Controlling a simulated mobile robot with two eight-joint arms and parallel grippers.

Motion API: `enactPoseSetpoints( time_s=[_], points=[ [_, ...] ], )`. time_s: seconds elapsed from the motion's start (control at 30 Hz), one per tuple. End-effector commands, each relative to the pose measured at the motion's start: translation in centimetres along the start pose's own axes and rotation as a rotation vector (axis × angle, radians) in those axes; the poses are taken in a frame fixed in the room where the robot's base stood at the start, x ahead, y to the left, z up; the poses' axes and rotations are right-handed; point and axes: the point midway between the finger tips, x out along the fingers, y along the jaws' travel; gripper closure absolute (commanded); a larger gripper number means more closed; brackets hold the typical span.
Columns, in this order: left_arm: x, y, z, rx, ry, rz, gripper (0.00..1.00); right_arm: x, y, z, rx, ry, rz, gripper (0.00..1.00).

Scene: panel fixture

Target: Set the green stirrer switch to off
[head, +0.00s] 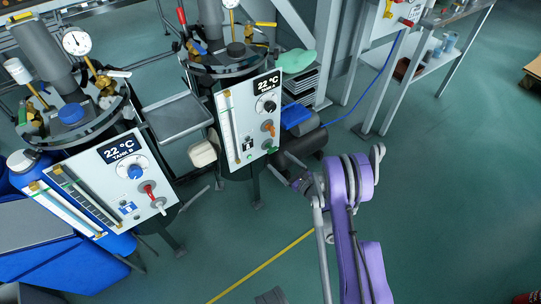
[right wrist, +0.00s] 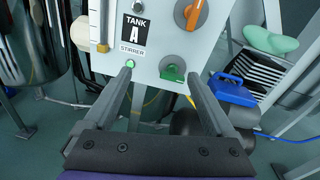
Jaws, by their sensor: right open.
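The green stirrer switch (head: 271,147) is a knob low on the white tank A panel (head: 236,118), on the middle tank. In the right wrist view the green switch (right wrist: 172,73) is close ahead, near the right finger, with its handle lying roughly sideways. The STIRRER label is left of it. My right gripper (head: 292,174) is open and empty, just in front of and below the panel. In the right wrist view its fingers (right wrist: 160,76) spread on both sides of the switch; contact cannot be told. My left gripper is not in view.
An orange knob (right wrist: 190,12) sits above the green switch, and a small green lamp (right wrist: 130,64) sits left of it. A tank B panel (head: 112,180) with blue and red knobs stands at left. Open floor lies right.

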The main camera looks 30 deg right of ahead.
Motion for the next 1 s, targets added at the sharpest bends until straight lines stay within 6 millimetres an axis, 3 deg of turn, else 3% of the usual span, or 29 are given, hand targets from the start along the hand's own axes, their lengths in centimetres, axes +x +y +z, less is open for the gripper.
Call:
enactPoseSetpoints(
  time_s=[0.03,0.1,0.27,0.67,0.7,0.8,1.0],
  points=[
    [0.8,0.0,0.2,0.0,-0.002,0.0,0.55,-0.4,-0.7,-1.9,0.052,-0.016,-0.026,0.1],
    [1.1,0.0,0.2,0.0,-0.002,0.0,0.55,-0.9,-1.4,-3.0,0.107,-0.035,-0.051,0.1],
    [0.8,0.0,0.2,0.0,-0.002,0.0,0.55,-1.2,-2.0,-3.8,0.159,-0.054,-0.072,0.1],
    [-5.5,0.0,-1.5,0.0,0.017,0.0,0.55,1.2,-2.2,-2.9,0.158,-0.056,-0.071,0.1],
    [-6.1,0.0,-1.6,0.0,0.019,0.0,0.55,1.6,-2.2,-2.8,0.158,-0.056,-0.07,0.1],
    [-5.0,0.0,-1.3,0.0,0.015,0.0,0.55,4.1,-2.2,-3.4,0.157,-0.053,-0.069,0.1],
    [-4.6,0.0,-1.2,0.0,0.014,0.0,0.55,7.5,-2.5,-3.4,0.157,-0.053,-0.07,0.1]
  ],
)
